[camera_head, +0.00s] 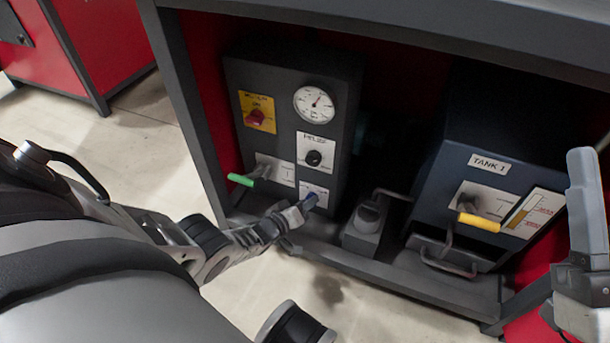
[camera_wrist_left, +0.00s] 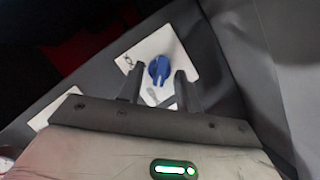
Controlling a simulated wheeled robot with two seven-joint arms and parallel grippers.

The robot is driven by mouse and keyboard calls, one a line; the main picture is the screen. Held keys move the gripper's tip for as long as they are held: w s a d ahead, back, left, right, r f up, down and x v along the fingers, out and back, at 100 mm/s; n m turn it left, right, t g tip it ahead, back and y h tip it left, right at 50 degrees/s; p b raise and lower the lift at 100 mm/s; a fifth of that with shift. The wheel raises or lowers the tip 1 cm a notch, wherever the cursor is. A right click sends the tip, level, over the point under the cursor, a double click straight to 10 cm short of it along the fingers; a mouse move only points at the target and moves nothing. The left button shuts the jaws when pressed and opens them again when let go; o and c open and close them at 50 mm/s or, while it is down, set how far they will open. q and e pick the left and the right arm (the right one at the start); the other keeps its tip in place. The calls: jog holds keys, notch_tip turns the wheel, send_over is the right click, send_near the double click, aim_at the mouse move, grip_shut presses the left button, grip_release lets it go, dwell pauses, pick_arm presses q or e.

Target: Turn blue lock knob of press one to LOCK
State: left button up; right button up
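The blue lock knob (camera_wrist_left: 159,69) sits on a white label plate (camera_wrist_left: 160,50) low on the dark press panel. In the left wrist view it lies between and just beyond the tips of my left gripper (camera_wrist_left: 158,80), which is open around it; I cannot tell whether a finger touches it. In the head view my left gripper (camera_head: 298,211) reaches the panel's lower edge and partly hides the blue knob (camera_head: 310,200). The knob's exact pointer direction and label text are too small to read. Part of my right gripper (camera_head: 583,215) shows at the right edge, its finger opening unclear.
The panel holds a gauge (camera_head: 314,104), a black knob (camera_head: 314,158), a red switch (camera_head: 255,118) and a green-handled lever (camera_head: 241,179) close to my left gripper. A tank unit (camera_head: 490,150) with a yellow-handled lever (camera_head: 479,222) stands right. Frame edges surround the opening.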

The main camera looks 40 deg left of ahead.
pick_arm(q)
grip_shut()
jog(key=shift+r, duration=0.1)
jog(key=shift+w+d+r+m+g+y+p, duration=0.1)
jog(key=shift+m+g+y+p, duration=0.2)
jog(key=shift+m+y+p, duration=0.45)
jog(key=shift+w+d+r+m+g+y+p, duration=0.1)
jog(key=shift+m+g+y, duration=0.3)
jog(key=shift+m, duration=0.75)
pick_arm(e)
jog(key=shift+w+d+f+m+h, duration=0.1)
jog(key=shift+w+f+m+h, duration=0.25)
jog(key=shift+f+m+h, duration=0.6)
jog(key=shift+w+d+f+m+h, duration=0.1)
jog(key=shift+w+f+m+h, duration=0.35)
jog(key=shift+m, duration=0.8)
jog(key=shift+s+f, duration=0.1)
jog(key=shift+s, duration=0.05)
